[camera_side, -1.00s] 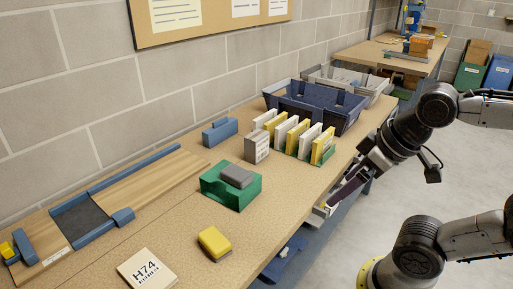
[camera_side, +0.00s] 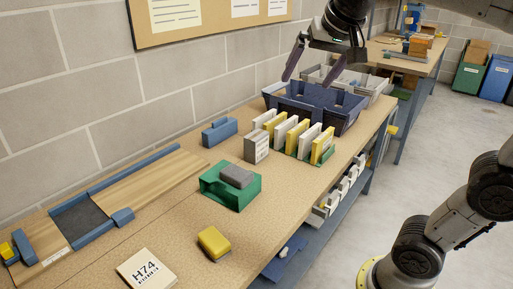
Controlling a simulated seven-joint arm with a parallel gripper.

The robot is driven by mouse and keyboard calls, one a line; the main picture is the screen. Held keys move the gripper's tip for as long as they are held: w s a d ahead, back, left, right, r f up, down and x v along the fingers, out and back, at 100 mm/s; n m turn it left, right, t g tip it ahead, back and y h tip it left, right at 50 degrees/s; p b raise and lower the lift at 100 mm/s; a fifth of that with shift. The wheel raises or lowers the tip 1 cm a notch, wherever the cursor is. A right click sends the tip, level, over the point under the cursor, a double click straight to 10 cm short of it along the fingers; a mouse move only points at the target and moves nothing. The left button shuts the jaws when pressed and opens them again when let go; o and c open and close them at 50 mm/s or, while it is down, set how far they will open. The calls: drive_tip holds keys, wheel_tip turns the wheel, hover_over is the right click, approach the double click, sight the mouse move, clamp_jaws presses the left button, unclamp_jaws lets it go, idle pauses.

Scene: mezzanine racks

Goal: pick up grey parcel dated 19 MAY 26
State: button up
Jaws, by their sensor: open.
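No date can be read in this view, so I cannot tell which item is dated 19 MAY 26. A grey box with a printed label (camera_side: 256,148) stands upright on the bench, at the left end of a row of white and yellow upright parcels (camera_side: 290,134). A darker grey block (camera_side: 237,176) lies in a green holder (camera_side: 213,185), nearer the camera. My gripper (camera_side: 308,82) is at the top of the view, fingers apart and pointing down, empty. In the picture it is over the blue crate, above and right of both grey items.
A dark blue crate (camera_side: 345,124) and a pale grey crate (camera_side: 381,86) stand at the back right. A blue block (camera_side: 220,131), a yellow block (camera_side: 214,242) and an H74 card (camera_side: 147,269) are on the bench. A wooden board with blue rails (camera_side: 150,191) lies left.

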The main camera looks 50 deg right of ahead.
drive_tip(key=w+d+r+m+h, duration=0.1)
drive_tip(key=w+d+r+m, duration=0.15)
drive_tip(key=w, duration=0.45)
drive_tip(key=m+g+h, duration=0.3)
drive_tip(key=m+g, duration=0.3)
hover_over(257, 133)
drive_tip(key=a, duration=0.6)
wheel_tip(257, 133, down, 29)
drive_tip(key=x, duration=0.8)
drive_tip(key=shift+a, duration=0.1)
drive_tip(key=shift+s+a+f+x, duration=0.1)
drive_tip(key=shift+a+x, duration=0.05)
drive_tip(key=shift+x, duration=0.85)
drive_tip(key=shift+s+a+f+x, duration=0.1)
drive_tip(key=shift+x, duration=0.95)
drive_tip(key=shift+a+f+x, duration=0.1)
drive_tip(key=shift+a+x, duration=0.05)
drive_tip(key=shift+x, duration=0.85)
drive_tip(key=c, duration=1.6)
drive_tip(key=shift+r, duration=0.15)
